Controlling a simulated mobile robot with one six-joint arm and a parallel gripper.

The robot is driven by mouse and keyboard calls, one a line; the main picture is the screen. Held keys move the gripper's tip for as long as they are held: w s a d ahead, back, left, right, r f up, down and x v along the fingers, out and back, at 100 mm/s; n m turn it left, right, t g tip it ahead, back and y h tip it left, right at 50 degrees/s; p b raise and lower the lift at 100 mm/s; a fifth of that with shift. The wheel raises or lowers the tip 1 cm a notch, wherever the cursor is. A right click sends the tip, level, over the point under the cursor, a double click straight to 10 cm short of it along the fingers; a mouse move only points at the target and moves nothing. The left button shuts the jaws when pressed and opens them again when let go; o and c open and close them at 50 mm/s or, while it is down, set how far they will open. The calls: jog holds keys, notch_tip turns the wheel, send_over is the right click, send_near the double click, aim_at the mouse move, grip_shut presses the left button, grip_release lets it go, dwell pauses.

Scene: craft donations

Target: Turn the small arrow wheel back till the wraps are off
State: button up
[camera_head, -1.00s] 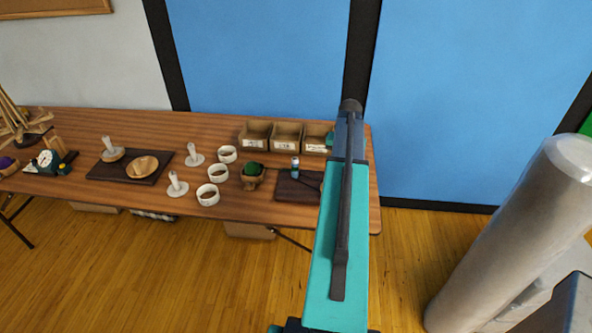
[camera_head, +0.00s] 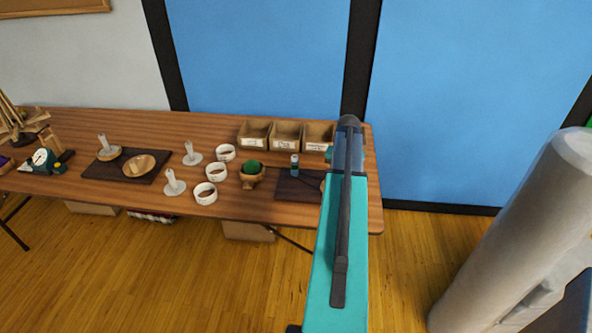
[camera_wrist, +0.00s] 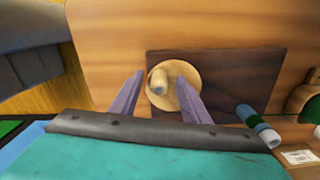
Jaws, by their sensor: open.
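A round pale wooden wheel (camera_wrist: 186,72) with a short upright peg (camera_wrist: 158,82) lies on a dark board (camera_wrist: 225,65) in the wrist view. I see no arrow on it. My gripper (camera_wrist: 160,76) is open, its two fingers on either side of the peg, with nothing held; I cannot tell whether either touches it. In the head view the post (camera_head: 295,165) stands on the dark board (camera_head: 290,188), and my arm hides most of the wheel. Wraps are too small to make out.
Labelled bins, including a bin (camera_head: 285,134), line the back. The table's right edge is close to my arm.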

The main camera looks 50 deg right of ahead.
jog(key=shift+f, duration=0.35)
